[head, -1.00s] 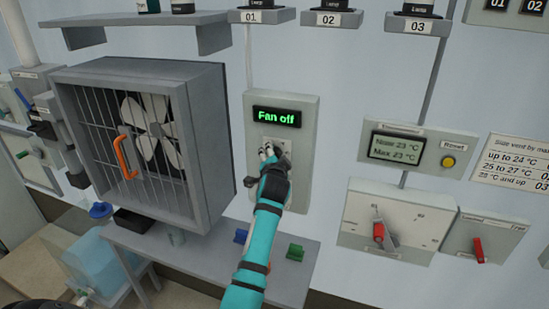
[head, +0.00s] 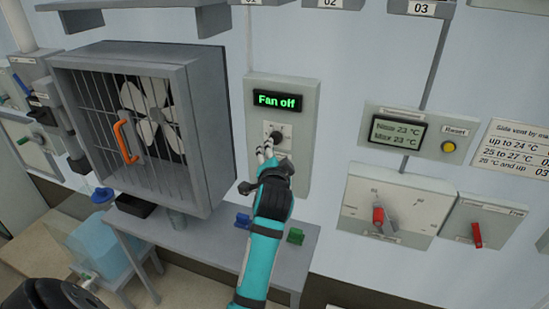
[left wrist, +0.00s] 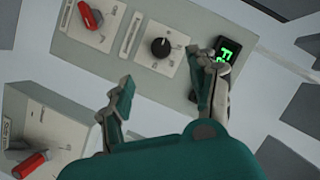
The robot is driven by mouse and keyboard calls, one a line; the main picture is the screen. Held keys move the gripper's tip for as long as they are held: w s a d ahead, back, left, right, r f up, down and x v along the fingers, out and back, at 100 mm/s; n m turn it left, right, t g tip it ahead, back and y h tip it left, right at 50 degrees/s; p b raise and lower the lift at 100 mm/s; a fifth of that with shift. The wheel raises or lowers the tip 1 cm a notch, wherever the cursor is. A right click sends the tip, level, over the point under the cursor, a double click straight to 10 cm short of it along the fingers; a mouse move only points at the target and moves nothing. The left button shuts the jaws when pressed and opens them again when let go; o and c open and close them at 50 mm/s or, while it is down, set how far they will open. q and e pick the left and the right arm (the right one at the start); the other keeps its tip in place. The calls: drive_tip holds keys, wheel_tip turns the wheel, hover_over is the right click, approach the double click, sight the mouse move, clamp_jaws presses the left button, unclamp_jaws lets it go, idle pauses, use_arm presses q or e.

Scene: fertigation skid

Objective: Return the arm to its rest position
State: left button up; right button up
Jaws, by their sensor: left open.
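My left arm reaches up in the head view, with its teal links in front of the fan panel (head: 300,98). My left gripper (head: 265,150) is open and empty, just below and left of the panel's black knob (head: 277,138). In the left wrist view, the two fingers of the gripper (left wrist: 167,90) are spread apart, and the black knob (left wrist: 160,48) shows between and beyond them, apparently clear of both. The lit display (head: 277,101) reads "Fan off". My arm hides the lower part of the panel.
A caged fan (head: 150,125) with an orange handle juts out on the left. A grey shelf (head: 190,240) below carries small blue and green items. On the right are a thermometer box (head: 410,133) and red-handled switch boxes (head: 395,212). Open wall lies between.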

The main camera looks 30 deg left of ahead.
use_arm(q)
drive_tip(key=shift+s, duration=0.15)
idle(0.4)
drive_tip(key=s+d+f+n+g+h, duration=0.1)
drive_tip(key=s+d+f+g+h, duration=0.15)
drive_tip(key=s+f, duration=0.5)
drive_tip(key=s+d+f+g+h, duration=0.2)
drive_tip(key=s+d+f, duration=0.2)
drive_tip(key=s+f, duration=0.3)
drive_tip(key=s+d+f+g+h, duration=0.25)
drive_tip(key=s+d+f, duration=0.2)
drive_tip(key=s, duration=0.45)
drive_tip(key=s+d+f+g+h, duration=0.25)
drive_tip(key=s+d+f, duration=0.2)
drive_tip(key=s, duration=0.55)
wheel_tip(320, 180, down, 30)
drive_tip(key=r+g+b, duration=0.1)
drive_tip(key=b, duration=0.6)
drive_tip(key=s+a+f+b, duration=0.1)
drive_tip(key=s+f+b, duration=0.1)
drive_tip(key=s+f, duration=0.4)
drive_tip(key=s+a+f+g+b, duration=0.1)
drive_tip(key=s+f, duration=0.4)
drive_tip(key=f, duration=0.6)
drive_tip(key=s+a+f+y+b, duration=0.1)
drive_tip(key=s+f+b, duration=0.2)
drive_tip(key=s+f, duration=0.3)
wheel_tip(320, 180, down, 3)
drive_tip(key=shift+s+r, duration=0.1)
drive_tip(key=shift+s, duration=0.2)
